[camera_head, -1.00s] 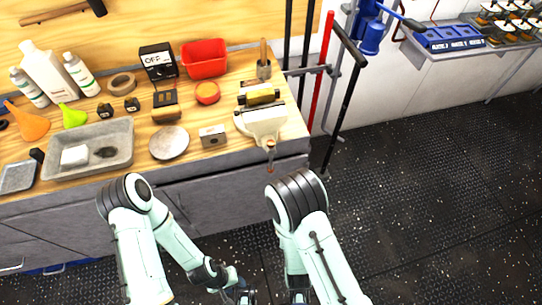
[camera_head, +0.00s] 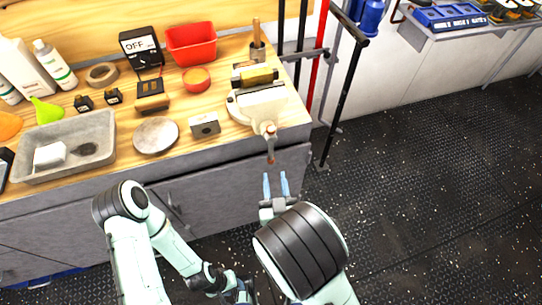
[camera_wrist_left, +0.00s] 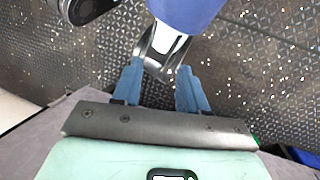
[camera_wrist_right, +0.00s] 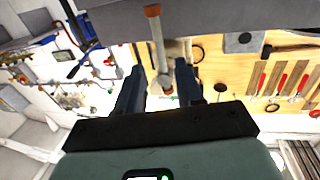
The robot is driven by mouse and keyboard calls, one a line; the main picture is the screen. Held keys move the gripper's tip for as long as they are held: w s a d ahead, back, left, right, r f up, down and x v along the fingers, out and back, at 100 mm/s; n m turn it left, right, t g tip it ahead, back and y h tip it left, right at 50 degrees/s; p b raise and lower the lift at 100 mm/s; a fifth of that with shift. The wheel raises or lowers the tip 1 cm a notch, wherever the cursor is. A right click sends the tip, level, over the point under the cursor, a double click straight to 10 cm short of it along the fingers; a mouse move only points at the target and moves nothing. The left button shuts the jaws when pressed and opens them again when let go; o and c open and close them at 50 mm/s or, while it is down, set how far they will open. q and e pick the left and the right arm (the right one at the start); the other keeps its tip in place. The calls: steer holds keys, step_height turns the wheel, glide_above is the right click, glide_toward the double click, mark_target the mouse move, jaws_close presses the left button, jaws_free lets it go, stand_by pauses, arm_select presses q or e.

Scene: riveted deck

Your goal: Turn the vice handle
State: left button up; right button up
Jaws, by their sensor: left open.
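The cream vice (camera_head: 258,103) stands at the right front corner of the wooden bench. Its handle (camera_head: 270,148), a bar with orange-brown ends, hangs down past the bench's front edge. My right gripper (camera_head: 276,184) is open just below the handle, fingers pointing up toward it, and looks empty. In the right wrist view the handle (camera_wrist_right: 157,40) shows beyond and between the open fingers (camera_wrist_right: 158,84); I see no contact. My left gripper (camera_head: 241,291) is low at the bottom edge of the head view. In the left wrist view its fingers (camera_wrist_left: 168,88) are apart above the floor.
On the bench (camera_head: 215,65) near the vice are a metal block (camera_head: 205,125), a round plate (camera_head: 155,135), a grey tray (camera_head: 108,124) and a red bin (camera_head: 191,42). Upright bars (camera_head: 343,105) stand right of the bench. The floor further right is clear.

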mark_target(271, 153)
steer(key=w+b, duration=0.6)
steer(key=w+a+b, duration=0.1)
steer(key=w+b, duration=0.1)
steer(key=w, duration=0.2)
steer(key=shift+w+f+b, duration=0.1)
steer(key=shift+f+b, duration=0.05)
steer(key=shift+b, duration=0.25)
arm_select(q)
steer(key=w+a+f+t+y, duration=0.1)
steer(key=w+a+f+t, duration=0.2)
steer(key=w+f, duration=0.6)
steer(key=shift+w+a+f+n, duration=0.25)
steer(key=shift+a+f+n, duration=0.1)
steer(key=shift+a, duration=0.1)
arm_select(e)
jaws_close()
